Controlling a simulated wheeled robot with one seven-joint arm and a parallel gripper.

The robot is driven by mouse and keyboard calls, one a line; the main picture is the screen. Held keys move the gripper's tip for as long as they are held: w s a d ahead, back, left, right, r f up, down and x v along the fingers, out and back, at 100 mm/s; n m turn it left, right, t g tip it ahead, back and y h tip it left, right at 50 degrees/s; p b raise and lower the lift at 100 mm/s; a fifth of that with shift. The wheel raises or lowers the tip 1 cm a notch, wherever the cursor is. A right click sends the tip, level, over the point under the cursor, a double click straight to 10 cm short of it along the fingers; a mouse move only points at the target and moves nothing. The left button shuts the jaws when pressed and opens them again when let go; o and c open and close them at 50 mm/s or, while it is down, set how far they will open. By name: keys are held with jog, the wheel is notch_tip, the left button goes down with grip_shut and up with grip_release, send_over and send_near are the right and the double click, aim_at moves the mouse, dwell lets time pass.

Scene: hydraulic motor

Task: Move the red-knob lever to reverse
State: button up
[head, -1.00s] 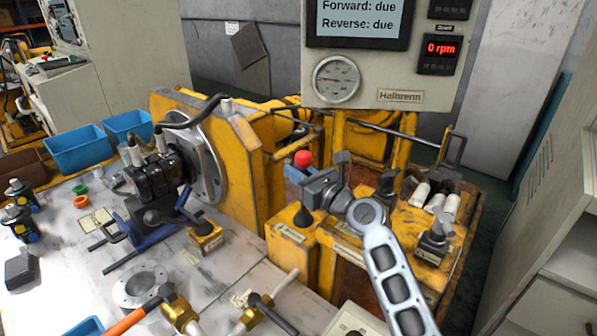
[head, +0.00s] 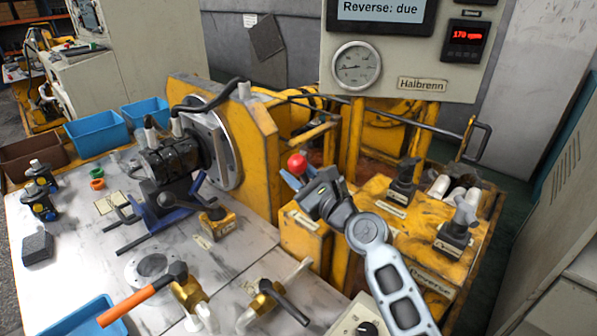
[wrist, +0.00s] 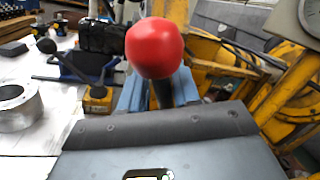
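The red knob (head: 297,163) shows just beyond my gripper (head: 303,182) in the head view, above a yellow block. In the wrist view the knob (wrist: 155,47) is large, at the upper middle. Its dark stem (wrist: 164,92) runs down between my two blue-grey fingers, one on each side, just below the knob. The lever's base is hidden behind my gripper. The display (head: 380,11) reads "Reverse: due"; its upper part is cut off. The red readout (head: 467,38) shows about 170 rpm.
Two other dark levers (head: 403,178) (head: 456,230) stand on the yellow bench to the right. A yellow upright plate (head: 253,160) and the motor (head: 170,160) are left of my gripper. An orange-handled valve (head: 140,306) lies on the worktable in front.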

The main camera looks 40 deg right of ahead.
aim_at(305, 179)
jog(key=shift+o, duration=0.7)
jog(key=s, duration=0.7)
jog(key=shift+s+d+f+b, duration=0.1)
jog(key=shift+s+f+b, duration=0.2)
jog(key=shift+s+b, duration=0.1)
